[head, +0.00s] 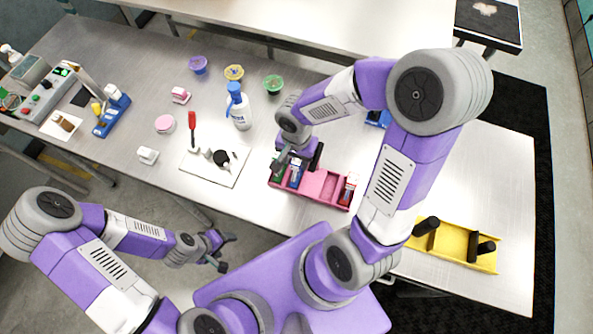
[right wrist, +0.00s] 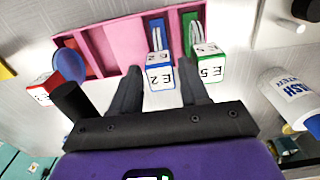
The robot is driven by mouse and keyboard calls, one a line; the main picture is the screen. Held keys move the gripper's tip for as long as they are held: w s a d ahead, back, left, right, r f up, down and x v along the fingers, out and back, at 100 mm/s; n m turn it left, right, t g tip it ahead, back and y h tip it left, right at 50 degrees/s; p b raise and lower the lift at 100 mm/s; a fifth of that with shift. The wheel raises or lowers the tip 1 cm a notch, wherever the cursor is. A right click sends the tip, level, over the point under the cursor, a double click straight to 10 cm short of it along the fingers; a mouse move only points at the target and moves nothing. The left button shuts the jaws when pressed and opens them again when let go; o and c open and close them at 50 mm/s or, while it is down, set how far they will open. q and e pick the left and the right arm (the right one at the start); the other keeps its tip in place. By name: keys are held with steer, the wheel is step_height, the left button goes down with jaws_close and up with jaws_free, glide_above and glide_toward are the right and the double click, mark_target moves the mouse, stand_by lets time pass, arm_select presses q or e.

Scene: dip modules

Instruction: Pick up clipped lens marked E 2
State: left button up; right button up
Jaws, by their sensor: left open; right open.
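The clipped lens marked E 2 (right wrist: 160,74) is a white block with blue edges and black lettering. It stands at a blue slot of the pink rack (right wrist: 112,42); the blue piece also shows in the head view (head: 296,176). My right gripper (right wrist: 162,66) is open, with one finger on each side of the E 2 block; contact cannot be told. A green-edged block marked E 5 (right wrist: 209,66) is close beside the right-hand finger. My left gripper (head: 226,253) is open and empty, off the table's front edge.
A red-edged block (right wrist: 43,90) stands at the rack's other end. A yellow holder (head: 455,247) is at the right.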

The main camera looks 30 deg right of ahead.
jaws_close()
steer(key=shift+r, duration=0.1)
